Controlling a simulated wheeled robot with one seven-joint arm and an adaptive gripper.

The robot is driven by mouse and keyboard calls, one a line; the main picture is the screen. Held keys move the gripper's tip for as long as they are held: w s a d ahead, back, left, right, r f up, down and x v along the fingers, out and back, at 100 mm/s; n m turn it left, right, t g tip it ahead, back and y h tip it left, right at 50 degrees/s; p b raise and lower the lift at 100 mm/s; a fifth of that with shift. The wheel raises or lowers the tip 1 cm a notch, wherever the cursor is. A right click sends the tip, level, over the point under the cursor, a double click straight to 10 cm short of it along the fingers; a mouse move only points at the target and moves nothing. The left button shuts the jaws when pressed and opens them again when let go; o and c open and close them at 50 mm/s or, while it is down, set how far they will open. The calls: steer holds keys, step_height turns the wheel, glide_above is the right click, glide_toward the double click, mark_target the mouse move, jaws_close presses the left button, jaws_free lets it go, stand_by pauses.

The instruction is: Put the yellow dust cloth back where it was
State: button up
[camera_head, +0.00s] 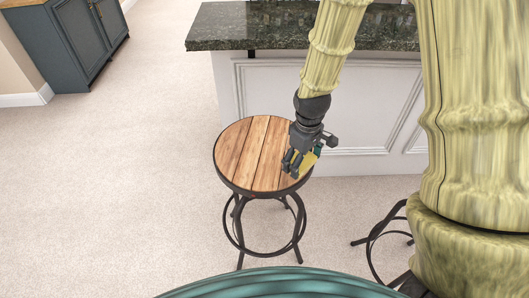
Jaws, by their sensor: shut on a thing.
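My gripper (290,166) is at the right part of a round wooden stool seat (245,150), in front of the bar. It is shut on the yellow dust cloth (305,163), of which only a small yellow patch shows beside the fingers, with a little teal next to it. The rest of the cloth is hidden by my gripper. I cannot tell whether the cloth touches the seat.
The bar has a dark stone counter (285,27) and a white panelled front (265,95) behind the stool. A second stool's dark metal frame (378,233) shows partly at the lower right. A blue-grey cabinet (75,45) stands at upper left. Carpet (110,170) on the left is clear.

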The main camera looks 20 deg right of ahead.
steer(key=p, duration=0.3)
glide_above(265, 155)
steer(key=shift+f, duration=0.65)
steer(key=shift+f+p, duration=0.5)
steer(key=shift+f, duration=1.25)
steer(key=shift+f, duration=0.1)
steer(key=o, duration=0.9)
steer(key=shift+c, duration=0.2)
step_height(265, 155, up, 12)
steer(key=b, duration=0.2)
steer(key=shift+b, duration=0.3)
